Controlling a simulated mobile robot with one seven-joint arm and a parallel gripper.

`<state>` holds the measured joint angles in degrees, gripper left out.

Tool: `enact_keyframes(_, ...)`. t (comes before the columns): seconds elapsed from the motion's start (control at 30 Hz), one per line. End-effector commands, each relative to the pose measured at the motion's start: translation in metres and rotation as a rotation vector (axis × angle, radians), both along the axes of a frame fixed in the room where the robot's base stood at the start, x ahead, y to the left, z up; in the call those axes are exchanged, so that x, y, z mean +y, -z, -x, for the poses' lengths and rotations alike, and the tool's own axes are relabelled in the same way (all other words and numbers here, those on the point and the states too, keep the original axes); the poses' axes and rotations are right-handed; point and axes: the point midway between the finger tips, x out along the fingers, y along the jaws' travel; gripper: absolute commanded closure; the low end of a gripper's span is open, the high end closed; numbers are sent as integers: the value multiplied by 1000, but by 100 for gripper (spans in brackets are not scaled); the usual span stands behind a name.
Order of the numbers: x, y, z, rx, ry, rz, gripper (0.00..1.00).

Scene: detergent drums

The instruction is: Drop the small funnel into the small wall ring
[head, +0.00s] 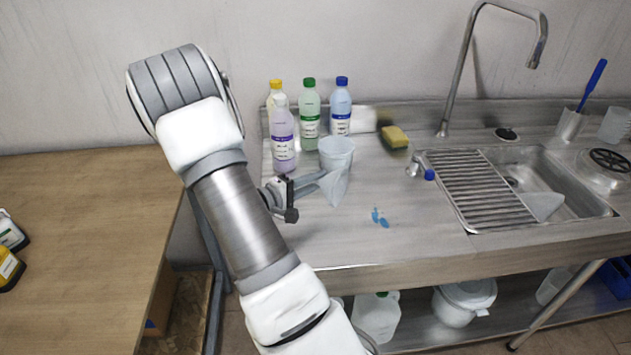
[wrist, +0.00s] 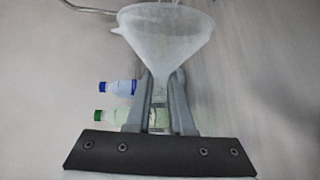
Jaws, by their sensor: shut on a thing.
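A translucent whitish funnel (head: 337,188) is held by my gripper (head: 318,181) above the left part of the steel counter. In the wrist view the funnel (wrist: 166,32) has its wide mouth away from the gripper. Its narrow lower part lies between the two fingers of my gripper (wrist: 161,80), which are shut on it. Another pale funnel-like piece (head: 542,205) lies at the sink; I cannot tell its size against the held one. I cannot make out a wall ring in either view.
Bottles with purple (head: 284,140), green (head: 309,115) and blue (head: 341,108) labels stand near the wall. A sponge (head: 394,137), blue bits (head: 380,218) and a drain rack (head: 478,188) are to the right.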

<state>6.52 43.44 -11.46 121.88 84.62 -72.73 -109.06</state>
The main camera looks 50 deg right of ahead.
Motion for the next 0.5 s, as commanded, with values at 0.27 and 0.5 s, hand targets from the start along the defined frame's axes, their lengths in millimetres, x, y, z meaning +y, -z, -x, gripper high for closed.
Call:
enact_keyframes(0.27, 0, 29, 0, -1, 1, 0, 100)
enact_keyframes(0.5, 0, 30, 0, -1, 1, 1, 100)
